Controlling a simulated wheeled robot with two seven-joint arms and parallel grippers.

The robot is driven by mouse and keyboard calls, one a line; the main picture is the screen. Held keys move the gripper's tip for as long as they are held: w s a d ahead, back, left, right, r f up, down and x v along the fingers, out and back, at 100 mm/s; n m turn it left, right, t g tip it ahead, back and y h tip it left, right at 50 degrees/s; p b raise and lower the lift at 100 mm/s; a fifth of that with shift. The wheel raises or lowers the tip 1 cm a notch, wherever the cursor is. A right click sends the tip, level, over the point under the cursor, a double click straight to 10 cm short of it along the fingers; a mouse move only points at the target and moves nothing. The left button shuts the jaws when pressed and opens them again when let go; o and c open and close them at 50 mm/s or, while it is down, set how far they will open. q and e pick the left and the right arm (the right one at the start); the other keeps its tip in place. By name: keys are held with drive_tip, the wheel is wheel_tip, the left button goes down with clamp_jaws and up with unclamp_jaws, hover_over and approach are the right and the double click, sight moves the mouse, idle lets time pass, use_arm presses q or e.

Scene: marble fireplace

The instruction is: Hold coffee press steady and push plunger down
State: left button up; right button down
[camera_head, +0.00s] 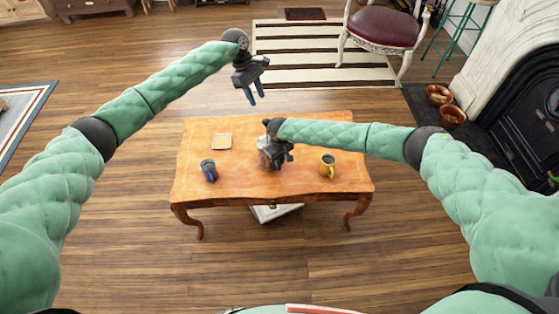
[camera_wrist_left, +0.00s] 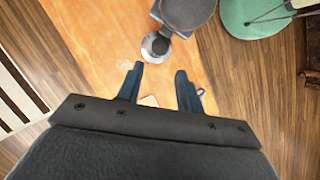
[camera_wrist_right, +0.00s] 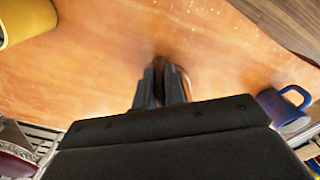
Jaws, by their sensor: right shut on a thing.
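The coffee press (camera_head: 265,160) stands on the wooden table, glassy and silvery, partly hidden by my right gripper (camera_head: 279,153). In the right wrist view, the fingers of that gripper (camera_wrist_right: 160,76) are closed together on a dark narrow part, seemingly the press handle. My left gripper (camera_head: 256,101) is open and empty, high up and behind the press in the head view. In the left wrist view its fingers (camera_wrist_left: 157,72) are apart, with a round silvery top of the press (camera_wrist_left: 156,46) beyond them. The plunger's height is hard to make out.
A blue mug (camera_head: 208,170) stands left of the press and a yellow mug (camera_head: 327,165) stands right. A square coaster (camera_head: 222,142) lies at the back left of the table (camera_head: 190,190). A red-seated chair (camera_head: 385,27) and fireplace (camera_head: 510,60) are farther off.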

idle(0.7)
use_arm(q)
drive_tip(key=shift+w+r, duration=0.1)
drive_tip(key=shift+r, duration=0.1)
drive_tip(key=c, duration=0.6)
drive_tip(key=s+d, duration=0.1)
drive_tip(key=s+d+t+y, duration=0.1)
drive_tip(key=d+y, duration=0.1)
drive_tip(key=shift+s+d+r+m+t, duration=0.15)
drive_tip(key=shift+s+d+m+t, duration=0.15)
drive_tip(key=shift+s+d+m, duration=0.1)
clamp_jaws()
drive_tip(key=shift+a+f+n+t+y, duration=0.1)
drive_tip(key=shift+f+n+t+y, duration=0.2)
drive_tip(key=shift+f, duration=0.8)
drive_tip(key=shift+a+f+n+g+y, duration=0.1)
drive_tip(key=shift+f+n, duration=0.35)
drive_tip(key=shift+f, duration=0.6)
drive_tip(key=shift+a+f+n+t+y, duration=0.1)
drive_tip(key=shift+f+n+t+y, duration=0.2)
drive_tip(key=shift+f, duration=0.8)
